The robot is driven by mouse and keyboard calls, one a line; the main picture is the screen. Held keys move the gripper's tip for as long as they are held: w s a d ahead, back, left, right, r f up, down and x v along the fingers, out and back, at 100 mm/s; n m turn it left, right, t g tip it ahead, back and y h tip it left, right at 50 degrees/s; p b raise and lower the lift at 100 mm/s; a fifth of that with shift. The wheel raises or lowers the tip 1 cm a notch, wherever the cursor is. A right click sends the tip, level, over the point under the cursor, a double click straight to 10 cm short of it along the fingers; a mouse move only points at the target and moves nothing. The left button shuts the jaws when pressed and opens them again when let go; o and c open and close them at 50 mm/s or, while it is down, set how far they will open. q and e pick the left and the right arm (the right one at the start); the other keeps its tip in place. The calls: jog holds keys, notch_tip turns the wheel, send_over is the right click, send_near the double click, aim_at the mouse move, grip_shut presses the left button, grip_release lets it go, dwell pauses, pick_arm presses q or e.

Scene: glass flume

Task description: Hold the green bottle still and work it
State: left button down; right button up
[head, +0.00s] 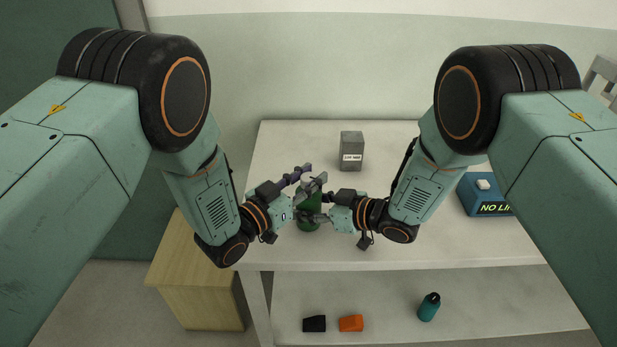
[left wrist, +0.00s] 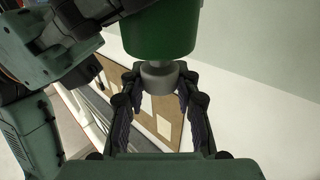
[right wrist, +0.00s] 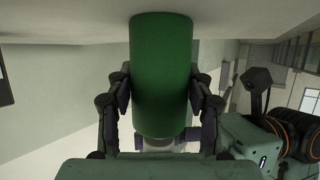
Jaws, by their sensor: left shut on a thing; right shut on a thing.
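The green bottle (head: 308,225) stands upright near the left part of the white table (head: 470,248), between my grippers. In the left wrist view its green body (left wrist: 158,30) is at the top and its grey cap (left wrist: 158,76) is below. My left gripper (head: 307,180) is shut on the cap, with its dark fingers on either side. My right gripper (head: 311,217) is shut on the bottle's body, which fills the space between its fingers in the right wrist view (right wrist: 162,75). The fingers hide part of the bottle in the head view.
A grey labelled box (head: 351,150) stands behind the bottle. The lower shelf holds a black block (head: 314,324), an orange block (head: 351,323) and a teal bottle (head: 429,307). A wooden cabinet (head: 195,275) stands left.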

pick_arm(q)
jog(key=shift+n+t+y, duration=0.3)
dwell(0.4)
jog(key=c, duration=1)
grip_release()
jog(key=shift+o, duration=0.2)
jog(key=shift+s+a, duration=0.1)
jog(key=shift+a, duration=0.05)
jog(key=v, duration=1.1)
jog(key=shift+s, duration=0.4)
jog(key=shift+a, duration=0.25)
